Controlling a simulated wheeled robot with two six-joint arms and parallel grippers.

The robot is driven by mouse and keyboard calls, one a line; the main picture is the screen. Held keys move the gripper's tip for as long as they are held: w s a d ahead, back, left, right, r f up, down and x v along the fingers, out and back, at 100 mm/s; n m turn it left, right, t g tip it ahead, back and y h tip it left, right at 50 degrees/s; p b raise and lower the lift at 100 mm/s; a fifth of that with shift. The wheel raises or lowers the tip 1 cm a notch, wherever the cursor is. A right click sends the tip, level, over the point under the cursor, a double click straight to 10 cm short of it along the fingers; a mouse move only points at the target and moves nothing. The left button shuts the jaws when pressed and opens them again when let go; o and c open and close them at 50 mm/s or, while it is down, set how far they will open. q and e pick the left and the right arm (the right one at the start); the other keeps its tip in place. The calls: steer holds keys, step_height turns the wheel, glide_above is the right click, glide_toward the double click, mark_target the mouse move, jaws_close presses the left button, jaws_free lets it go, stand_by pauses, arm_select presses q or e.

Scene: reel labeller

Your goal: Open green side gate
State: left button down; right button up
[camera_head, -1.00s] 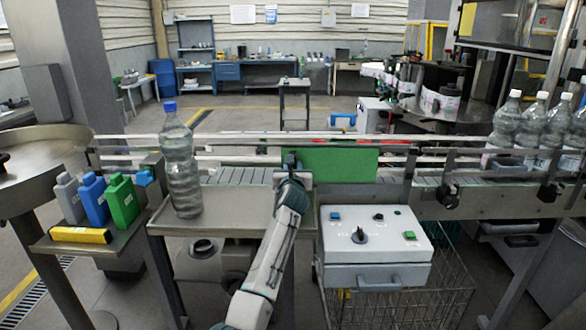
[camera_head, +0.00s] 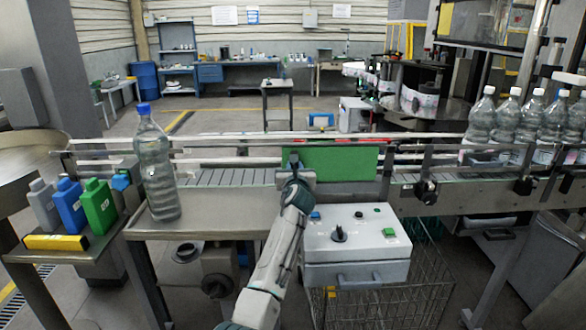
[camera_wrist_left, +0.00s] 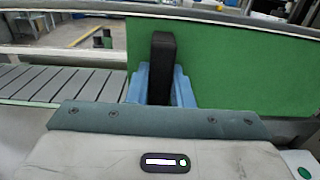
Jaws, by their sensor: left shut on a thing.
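The green side gate (camera_head: 345,162) is a flat panel standing upright along the front of the conveyor. A dark upright handle (camera_wrist_left: 162,65) sits near its left end, and the panel also fills much of the left wrist view (camera_wrist_left: 240,70). My left gripper (camera_head: 294,163) is at this handle. Its blue fingers (camera_wrist_left: 162,88) are shut around the handle in the left wrist view. My arm hides part of the gate's left end in the head view. My right gripper is not in view.
A grey control box (camera_head: 355,245) stands just right of my arm, above a wire basket (camera_head: 425,300). A blue-capped bottle (camera_head: 155,170) stands on the metal shelf at left. Several clear bottles (camera_head: 507,120) stand on the conveyor at right. Conveyor slats (camera_head: 225,177) left of the gate are bare.

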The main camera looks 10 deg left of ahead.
arm_select(q)
steer(key=c, duration=1.5)
jaws_free()
steer(key=shift+s+a, duration=0.1)
steer(key=shift+a, duration=0.15)
steer(key=shift+o, duration=1.1)
steer(key=shift+d, duration=0.25)
steer(key=shift+s+f, duration=0.1)
steer(key=shift+s, duration=0.35)
steer(key=b+v, duration=0.1)
steer(key=v, duration=0.8)
steer(key=shift+s+d, duration=0.2)
steer(key=shift+s, duration=0.2)
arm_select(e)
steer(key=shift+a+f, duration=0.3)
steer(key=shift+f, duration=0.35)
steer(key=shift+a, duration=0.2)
